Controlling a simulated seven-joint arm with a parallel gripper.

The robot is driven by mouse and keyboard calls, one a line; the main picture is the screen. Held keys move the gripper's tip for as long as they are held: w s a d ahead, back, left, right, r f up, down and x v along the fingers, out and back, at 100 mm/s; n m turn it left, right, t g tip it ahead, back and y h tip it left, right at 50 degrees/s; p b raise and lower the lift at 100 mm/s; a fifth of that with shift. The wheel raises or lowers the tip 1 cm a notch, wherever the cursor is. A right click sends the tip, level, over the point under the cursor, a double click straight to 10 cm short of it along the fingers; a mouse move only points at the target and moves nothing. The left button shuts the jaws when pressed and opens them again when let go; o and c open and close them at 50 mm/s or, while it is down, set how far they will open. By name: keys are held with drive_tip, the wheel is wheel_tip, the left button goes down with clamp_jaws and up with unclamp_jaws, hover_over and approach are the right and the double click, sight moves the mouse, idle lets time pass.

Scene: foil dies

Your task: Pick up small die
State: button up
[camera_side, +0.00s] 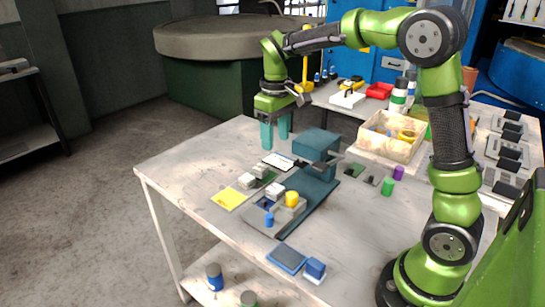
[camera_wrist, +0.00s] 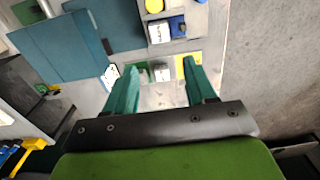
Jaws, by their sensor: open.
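My gripper (camera_side: 275,143) is open and empty, pointing down above the table's back left part. In the wrist view, its two teal fingers (camera_wrist: 160,68) are spread apart. Several small pale dies sit near the teal press: one on a green base (camera_side: 262,172), one beside it (camera_side: 246,180), and one closer to the press (camera_side: 274,190). In the wrist view, two pale blocks (camera_wrist: 162,72) show beyond and between the fingertips, apart from them. I cannot tell which is the small die. A yellow plate (camera_side: 229,198) lies at their left; it shows partly behind the right finger (camera_wrist: 181,67).
The teal press (camera_side: 316,142) stands right of my gripper. Yellow (camera_side: 291,198) and blue (camera_side: 269,220) cylinders stand near the dies. Green (camera_side: 388,187) and purple (camera_side: 398,172) cylinders stand farther right. A blue pad (camera_side: 287,258) lies in front. The table's left part (camera_side: 190,165) is clear.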

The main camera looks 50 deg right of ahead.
hover_over(276, 188)
wheel_tip(276, 188, down, 11)
drive_tip(key=shift+a+r, duration=0.1)
wheel_tip(276, 188, down, 5)
drive_tip(key=shift+s, duration=0.1)
drive_tip(key=shift+c, duration=0.4)
drive_tip(key=c, duration=0.9)
wheel_tip(276, 188, up, 10)
drive_tip(key=shift+f, duration=4.85)
